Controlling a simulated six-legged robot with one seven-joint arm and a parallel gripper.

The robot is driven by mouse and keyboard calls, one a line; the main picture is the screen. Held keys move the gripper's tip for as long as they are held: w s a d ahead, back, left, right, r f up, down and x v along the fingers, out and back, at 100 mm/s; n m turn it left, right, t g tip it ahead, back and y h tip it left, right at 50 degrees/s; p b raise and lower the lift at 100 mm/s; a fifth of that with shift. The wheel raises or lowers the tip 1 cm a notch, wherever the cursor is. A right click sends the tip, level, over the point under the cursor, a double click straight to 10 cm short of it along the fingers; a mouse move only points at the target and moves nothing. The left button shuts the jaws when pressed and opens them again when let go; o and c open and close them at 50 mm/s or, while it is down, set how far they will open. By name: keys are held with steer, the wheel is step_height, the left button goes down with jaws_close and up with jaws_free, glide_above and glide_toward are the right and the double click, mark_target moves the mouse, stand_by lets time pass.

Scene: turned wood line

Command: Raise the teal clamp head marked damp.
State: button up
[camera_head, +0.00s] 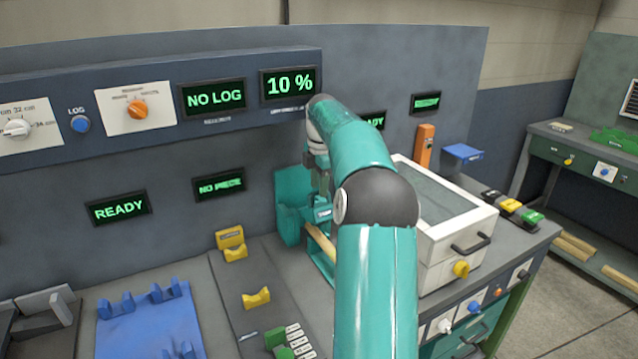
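A teal upright machine part (288,205) stands against the back panel, left of my arm. A small teal piece with a pale label (322,213) shows beside it, close to the end of my arm; its lettering is too small to read, so I cannot tell if it is the damp clamp head. A pale wooden bar (319,240) slants just below. My gripper (321,188) reaches down in front of these parts. My own arm hides much of it, and its fingers and any contact are unclear.
A display (290,84) reads "10 %"; others read "NO LOG" (214,97) and "READY" (120,207). A white box with a grey lid (437,258) stands right of my arm. A blue cradle (148,325) and yellow supports (256,298) lie left.

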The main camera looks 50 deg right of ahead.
mark_target(319, 204)
steer(key=shift+w+d+f, duration=0.1)
steer(key=shift+w, duration=0.05)
steer(key=shift+r, duration=0.2)
stand_by(0.4)
steer(key=shift+r, duration=0.25)
steer(key=s+a+r, duration=0.9)
steer(key=s+r, duration=0.2)
steer(key=r, duration=0.1)
steer(key=shift+r, duration=0.15)
stand_by(0.3)
